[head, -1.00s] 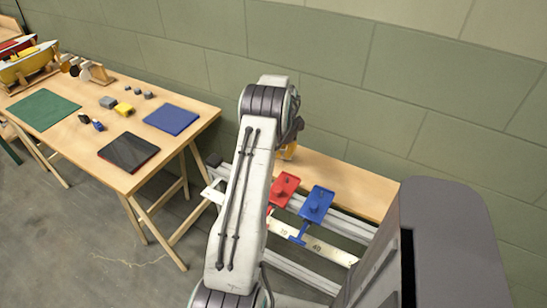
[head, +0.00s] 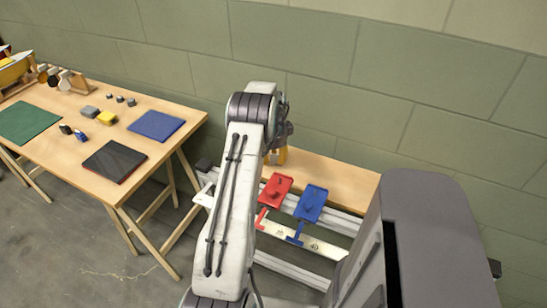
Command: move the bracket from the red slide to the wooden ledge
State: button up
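The red slide (head: 275,189) and a blue slide (head: 311,203) sit on pale rails right of my arm. The red slide's plate bears only a small red knob that I can make out. The wooden ledge (head: 345,184) runs along the wall behind them. A yellow-orange piece (head: 279,157), perhaps the bracket, shows directly below my wrist at the ledge's left part. My gripper (head: 283,134) is a dark shape there, mostly hidden behind my arm. Its fingers do not show clearly, and I cannot tell whether it holds or touches this piece.
A wooden table (head: 70,155) at left carries a green mat (head: 27,123), a blue mat (head: 156,125), a black panel (head: 114,160) and several small blocks. The block wall (head: 340,110) stands close behind the ledge. The ledge's right part is clear.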

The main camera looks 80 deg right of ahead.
jog(key=shift+r, duration=0.1)
notch_tip(320, 180, up, 12)
jog(key=a+b, duration=0.1)
jog(key=b, duration=0.1)
dwell(0.6)
jog(key=shift+s, duration=0.1)
